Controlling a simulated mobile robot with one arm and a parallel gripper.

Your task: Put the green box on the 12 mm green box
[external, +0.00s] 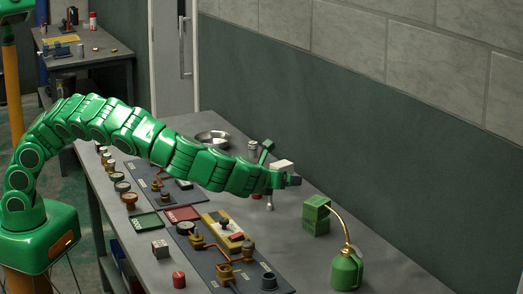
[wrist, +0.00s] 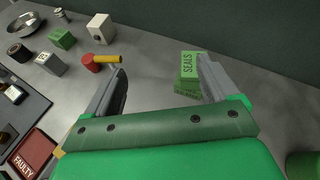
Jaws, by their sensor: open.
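A green box (external: 317,222) stands on the right part of the bench. In the wrist view a green box lettered SEALS (wrist: 188,66) sits with a darker green, lettered part (wrist: 185,91) below it. They look like two stacked boxes, but I cannot be sure they are separate. Another small green box (wrist: 62,38) stands at upper left of the wrist view. My gripper (external: 285,180) is open and empty, above the bench and left of the green box. In the wrist view my gripper (wrist: 160,82) has its right finger close beside the SEALS box in the picture. No 12 mm marking is readable.
A green oil can (external: 345,270) with a brass spout stands close to the green box. A white block (wrist: 101,28), a grey box (wrist: 50,63) and a red cylinder with a yellow bar (wrist: 95,62) lie left. Manifold panels (external: 215,250) cover the front bench.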

